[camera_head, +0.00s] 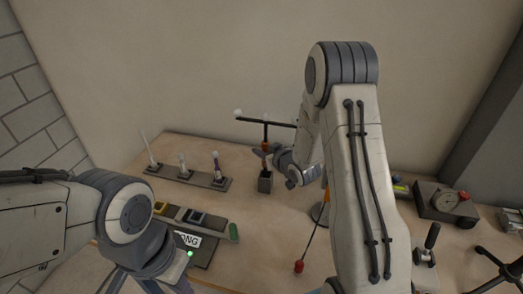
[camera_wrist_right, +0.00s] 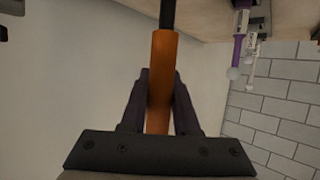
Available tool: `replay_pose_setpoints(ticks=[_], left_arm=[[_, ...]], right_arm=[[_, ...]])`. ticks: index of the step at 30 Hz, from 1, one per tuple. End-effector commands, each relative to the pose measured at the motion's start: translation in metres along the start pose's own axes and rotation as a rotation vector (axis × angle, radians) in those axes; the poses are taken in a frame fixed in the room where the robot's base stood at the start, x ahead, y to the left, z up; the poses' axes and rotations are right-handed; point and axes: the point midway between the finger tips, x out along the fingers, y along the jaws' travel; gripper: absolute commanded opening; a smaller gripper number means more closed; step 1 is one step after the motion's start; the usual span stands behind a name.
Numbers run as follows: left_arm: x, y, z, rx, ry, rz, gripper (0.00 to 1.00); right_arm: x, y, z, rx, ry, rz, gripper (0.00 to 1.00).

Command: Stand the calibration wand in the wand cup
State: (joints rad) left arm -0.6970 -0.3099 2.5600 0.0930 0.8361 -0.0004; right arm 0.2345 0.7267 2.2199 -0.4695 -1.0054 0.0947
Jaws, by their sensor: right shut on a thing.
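The calibration wand (camera_head: 265,132) is upright in the head view, with a black crossbar and pale balls on top. Its orange grip (camera_wrist_right: 160,75) runs between the fingers in the right wrist view. My right gripper (camera_head: 268,153) is shut on this grip. The wand cup (camera_head: 265,183), a small dark square holder, is directly below the gripper in the head view. The gripper covers the wand's lower end, so I cannot tell whether it is inside the cup. My left gripper (camera_head: 150,281) is at the bottom left, with its fingertips cut off.
A rack (camera_head: 188,176) with three upright rods stands left of the cup. A red-tipped rod (camera_head: 299,266) leans right of the cup. My right arm hides part of the table.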

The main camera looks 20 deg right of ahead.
Motion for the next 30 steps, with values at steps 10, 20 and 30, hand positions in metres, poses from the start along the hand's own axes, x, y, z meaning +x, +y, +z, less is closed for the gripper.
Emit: replay_pose_setpoints(ticks=[10, 20, 30], left_arm=[[0.002, 0.000, 0.000, 0.000, 0.000, 0.000, 0.00], [0.002, 0.000, 0.000, 0.000, 0.000, 0.000, 0.00], [0.010, -0.001, 0.001, 0.000, 0.000, 0.000, 0.00]], right_arm=[[0.001, 0.001, 0.001, 0.000, 0.002, 0.001, 0.00], [0.001, 0.001, 0.002, 0.000, 0.001, 0.001, 0.64], [-0.033, 0.002, 0.003, 0.000, 0.001, 0.004, 0.64]])
